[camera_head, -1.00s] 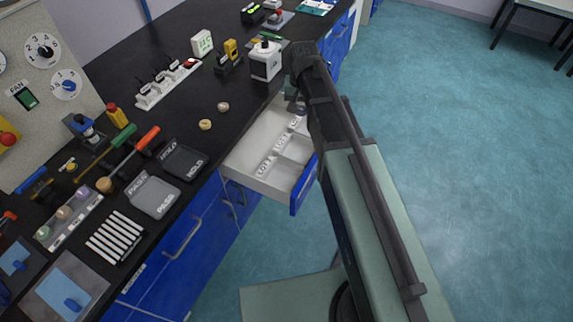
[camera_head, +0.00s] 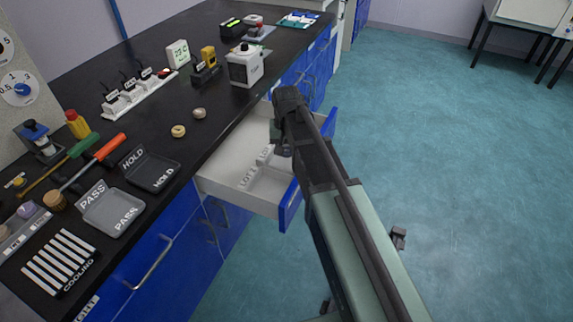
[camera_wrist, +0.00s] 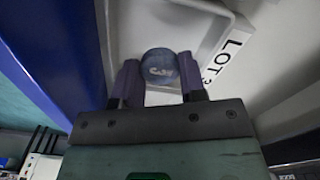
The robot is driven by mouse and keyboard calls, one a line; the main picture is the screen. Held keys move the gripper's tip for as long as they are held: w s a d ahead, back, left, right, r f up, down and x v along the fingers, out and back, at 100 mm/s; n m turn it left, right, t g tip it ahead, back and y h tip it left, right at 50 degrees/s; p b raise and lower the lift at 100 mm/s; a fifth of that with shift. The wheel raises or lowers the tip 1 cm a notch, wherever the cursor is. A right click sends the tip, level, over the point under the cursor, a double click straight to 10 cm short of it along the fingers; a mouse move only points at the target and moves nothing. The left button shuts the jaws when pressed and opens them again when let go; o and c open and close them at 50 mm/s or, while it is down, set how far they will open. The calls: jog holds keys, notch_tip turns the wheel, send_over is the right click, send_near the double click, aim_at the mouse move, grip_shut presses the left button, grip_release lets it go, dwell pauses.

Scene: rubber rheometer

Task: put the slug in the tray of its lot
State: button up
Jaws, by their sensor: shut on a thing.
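My gripper (camera_wrist: 160,78) is shut on a round, blue-grey slug (camera_wrist: 159,62) that carries a mark like a "3". In the wrist view the slug is between the two fingertips, in front of a white tray (camera_wrist: 206,16) whose rim is labelled LOT 3. I cannot tell whether the slug touches the tray floor. In the head view my gripper (camera_head: 284,148) is over the open white drawer (camera_head: 222,178), which holds labelled lot compartments; my arm hides part of them and the slug.
The drawer's blue front (camera_head: 290,204) stands out from the bench. On the black bench are a PASS tray (camera_head: 112,212), a HOLD tray (camera_head: 152,171), two small round pieces (camera_head: 179,131), a white device (camera_head: 245,66) and a socket strip (camera_head: 140,94). Open floor lies right.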

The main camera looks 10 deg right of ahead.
aim_at(286, 163)
notch_tip(286, 163, down, 4)
jog(key=b, duration=0.3)
jog(key=shift+f, duration=0.15)
jog(key=shift+r, duration=0.25)
jog(key=shift+f, duration=0.2)
jog(key=o, duration=0.9)
jog(key=shift+r, duration=0.1)
notch_tip(286, 163, up, 12)
jog(key=p, duration=1.2)
jog(key=shift+r, duration=0.25)
jog(key=s+n, duration=0.2)
jog(key=s, duration=1.5)
jog(key=shift+s+f+n, duration=0.15)
jog(key=shift+s+n, duration=0.2)
jog(key=shift+n, duration=0.05)
